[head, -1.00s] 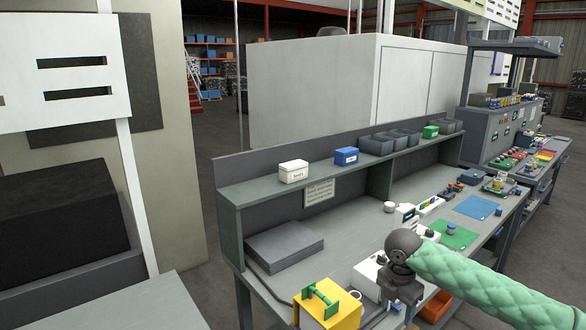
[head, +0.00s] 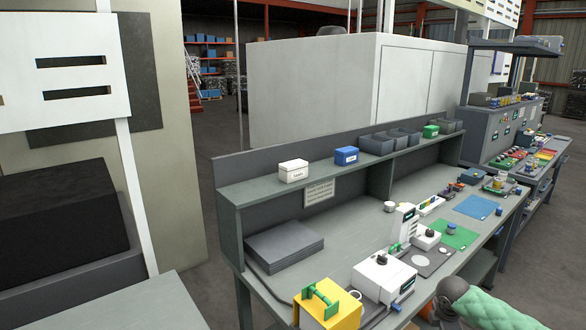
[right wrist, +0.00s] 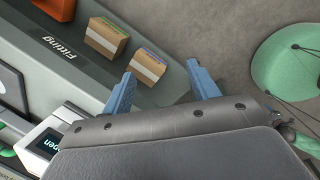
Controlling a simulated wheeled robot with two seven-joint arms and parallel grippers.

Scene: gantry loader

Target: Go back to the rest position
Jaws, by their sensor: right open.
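My left gripper is in neither view.
The grey workbench (head: 350,232) carries a yellow box (head: 328,308) with a green handle, a white device (head: 384,277), and a green mat (head: 455,236). Open floor (right wrist: 232,30) lies to the right in the wrist view.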

